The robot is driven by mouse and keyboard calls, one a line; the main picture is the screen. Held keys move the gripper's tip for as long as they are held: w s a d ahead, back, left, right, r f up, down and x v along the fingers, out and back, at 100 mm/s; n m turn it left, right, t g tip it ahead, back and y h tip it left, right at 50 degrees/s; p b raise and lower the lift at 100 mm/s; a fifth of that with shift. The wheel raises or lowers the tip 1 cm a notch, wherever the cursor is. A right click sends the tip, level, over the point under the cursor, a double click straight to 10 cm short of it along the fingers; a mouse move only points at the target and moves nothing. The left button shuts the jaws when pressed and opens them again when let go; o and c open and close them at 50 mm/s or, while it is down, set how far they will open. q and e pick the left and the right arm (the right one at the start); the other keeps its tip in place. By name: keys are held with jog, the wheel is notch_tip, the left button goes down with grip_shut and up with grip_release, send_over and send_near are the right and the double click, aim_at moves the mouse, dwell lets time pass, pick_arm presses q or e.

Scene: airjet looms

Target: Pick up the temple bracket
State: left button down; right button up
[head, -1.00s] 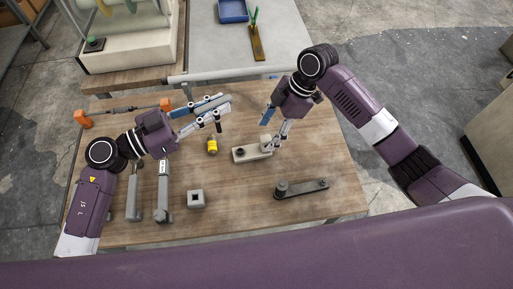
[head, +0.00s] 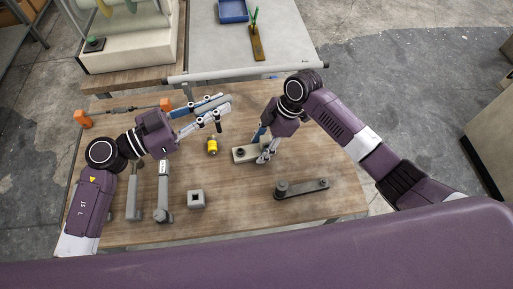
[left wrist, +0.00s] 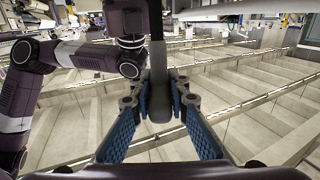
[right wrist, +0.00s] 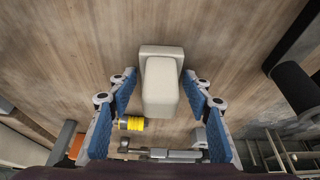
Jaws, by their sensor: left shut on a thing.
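The pale beige bracket (head: 241,154), which I take to be the temple bracket, lies on the wooden table. It has a dark round hole at its left end and a raised block at its right end. In the right wrist view, the block (right wrist: 161,88) stands between the two blue-padded fingers of my right gripper (head: 263,152). These fingers are apart, with a narrow gap visible on each side. My left gripper (head: 214,115) is above the back of the table. It is shut on a grey bar-like part (left wrist: 157,85).
A yellow-banded cylinder (head: 212,146) stands left of the bracket. A dark flat arm with a knob (head: 302,188) lies in front. A grey block with a square hole (head: 196,199) and grey parts (head: 163,195) are at left. An orange-ended rod (head: 125,111) lies behind.

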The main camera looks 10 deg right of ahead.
grip_shut()
notch_tip(320, 180, up, 10)
jog(key=shift+f, duration=4.8)
jog(key=shift+f, duration=0.2)
jog(key=shift+o, duration=2.4)
grip_release()
pick_arm(q)
jog(key=shift+r, duration=0.15)
jog(key=shift+r+p, duration=0.4)
jog(key=shift+p, duration=0.15)
pick_arm(e)
jog(key=shift+d+r, duration=0.2)
jog(key=shift+r, duration=0.2)
